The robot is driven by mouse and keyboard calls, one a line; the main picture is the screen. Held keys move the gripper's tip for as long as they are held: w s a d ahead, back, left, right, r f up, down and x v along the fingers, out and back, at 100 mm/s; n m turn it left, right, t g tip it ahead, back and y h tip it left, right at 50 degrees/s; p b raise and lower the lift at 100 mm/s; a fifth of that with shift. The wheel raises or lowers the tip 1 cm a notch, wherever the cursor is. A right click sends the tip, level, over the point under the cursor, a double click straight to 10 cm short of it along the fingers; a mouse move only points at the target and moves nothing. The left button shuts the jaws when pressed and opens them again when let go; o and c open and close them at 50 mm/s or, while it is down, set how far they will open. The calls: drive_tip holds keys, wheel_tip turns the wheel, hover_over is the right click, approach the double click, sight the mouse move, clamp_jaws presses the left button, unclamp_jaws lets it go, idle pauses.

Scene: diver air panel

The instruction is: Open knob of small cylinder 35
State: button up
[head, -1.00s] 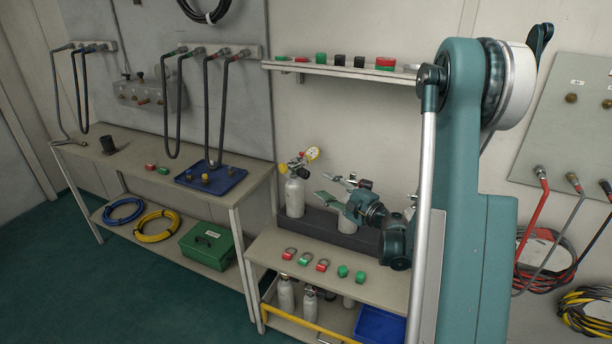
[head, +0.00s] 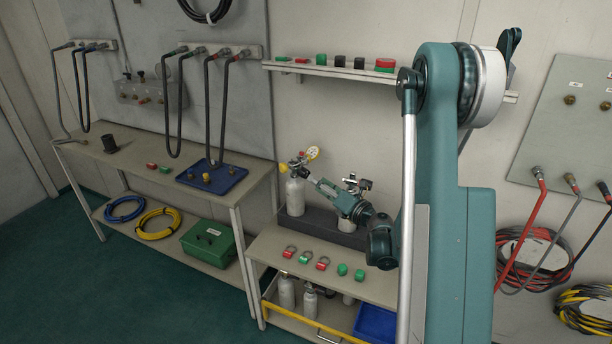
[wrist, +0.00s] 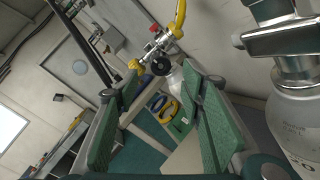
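A small white cylinder (head: 295,196) with a brass and chrome valve and a yellow gauge (head: 313,153) stands upright at the left of a dark rack. In the wrist view its valve has a black round knob (wrist: 161,66) and yellow parts. A second white cylinder (head: 347,219) stands to its right, partly hidden by my gripper; it is close at the right in the wrist view (wrist: 297,125). I cannot read which is 35. My gripper (head: 314,181) points left at the first cylinder's valve. Its green-padded fingers (wrist: 150,88) are open and empty, with the knob ahead, apart from them.
The dark rack (head: 322,224) sits on a bench (head: 277,240) with several red and green shackle-like pieces and green caps in front. A wall shelf (head: 340,70) hangs above. A hose bench (head: 140,158) stands to the left.

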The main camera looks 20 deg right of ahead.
sight(307, 176)
idle(0.4)
drive_tip(key=shift+b+x, duration=0.65)
drive_tip(key=shift+x, duration=3.3)
drive_tip(key=shift+c, duration=0.3)
drive_tip(key=c, duration=0.8)
